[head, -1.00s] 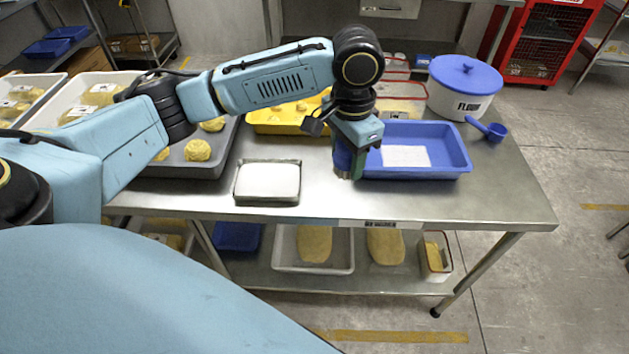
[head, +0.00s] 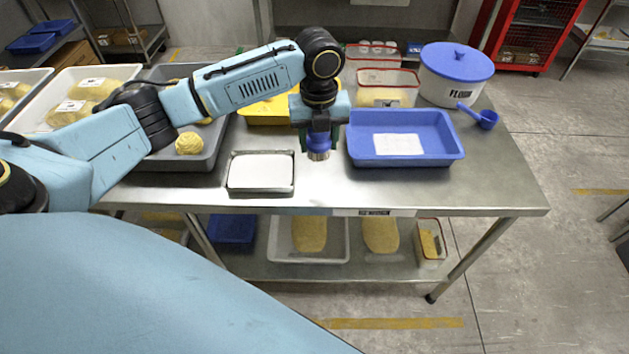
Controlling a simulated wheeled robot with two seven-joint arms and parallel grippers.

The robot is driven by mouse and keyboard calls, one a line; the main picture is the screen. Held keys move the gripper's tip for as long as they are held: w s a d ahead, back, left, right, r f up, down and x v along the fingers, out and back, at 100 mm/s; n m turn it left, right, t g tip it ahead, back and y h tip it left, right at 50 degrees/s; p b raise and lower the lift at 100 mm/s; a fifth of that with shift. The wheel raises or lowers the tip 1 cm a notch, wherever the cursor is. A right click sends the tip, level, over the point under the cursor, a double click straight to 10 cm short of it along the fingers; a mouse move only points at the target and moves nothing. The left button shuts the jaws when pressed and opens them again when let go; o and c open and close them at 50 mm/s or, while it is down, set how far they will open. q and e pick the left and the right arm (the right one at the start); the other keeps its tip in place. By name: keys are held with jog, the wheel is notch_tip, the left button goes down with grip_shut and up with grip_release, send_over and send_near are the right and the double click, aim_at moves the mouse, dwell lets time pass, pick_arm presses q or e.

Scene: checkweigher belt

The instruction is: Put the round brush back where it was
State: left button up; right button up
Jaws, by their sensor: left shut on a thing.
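My left gripper (head: 318,138) is shut on the round brush (head: 318,147), which has a blue body and a pale bristle end pointing down. It is over the steel table, between the white-filled metal tray and the blue tray. I cannot tell whether the bristles touch the table. The blue tray (head: 440,154) is just right of the gripper, with a white sheet (head: 398,144) lying in it. My right gripper does not show.
A metal tray with a white surface (head: 261,173) is left of the brush. A yellow tray (head: 262,113) is behind my left arm. A flour tub (head: 455,82), a blue scoop (head: 486,119) and a clear red-rimmed container (head: 388,86) stand at the back right. The front table strip (head: 400,190) is clear.

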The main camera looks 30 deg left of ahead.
pick_arm(q)
jog(key=m, duration=0.1)
jog(key=a+f+m, duration=0.1)
jog(key=m, duration=0.1)
jog(key=shift+w, duration=0.15)
jog(key=shift+a+f+m, duration=0.1)
jog(key=shift+f+m, duration=0.05)
jog(key=shift+m, duration=0.25)
notch_tip(320, 180, down, 10)
jog(key=shift+r+b, duration=0.2)
jog(key=shift+b, duration=0.35)
jog(key=shift+f, duration=0.15)
jog(key=o, duration=0.6)
notch_tip(320, 180, up, 12)
jog(key=shift+r+p, duration=0.15)
jog(key=shift+p, duration=0.5)
